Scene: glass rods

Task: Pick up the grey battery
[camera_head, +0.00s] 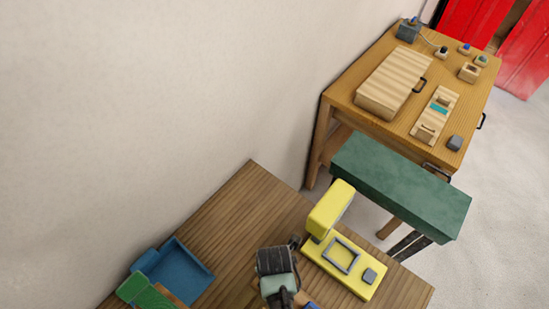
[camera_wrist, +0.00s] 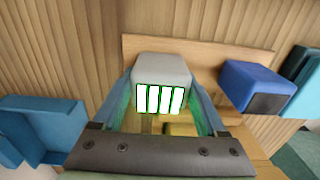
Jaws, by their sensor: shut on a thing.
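The grey battery (camera_wrist: 160,72) is a light grey block with several white bars lit on its near face, edged in green. In the wrist view it sits between the two fingers of my gripper (camera_wrist: 160,102), which are shut on it. Whether it still touches the wooden board under it I cannot tell. In the head view my gripper (camera_head: 279,288) is at the bottom centre, over the brown table, and the battery is not clearly told apart there.
A blue block with a dark face (camera_wrist: 257,88) lies close to the right of the battery. On the brown table (camera_head: 235,215) are a blue tray (camera_head: 185,270), a green object (camera_head: 148,295) and a yellow machine (camera_head: 335,255). A green bench (camera_head: 400,185) and a wooden workbench (camera_head: 350,115) stand beyond.

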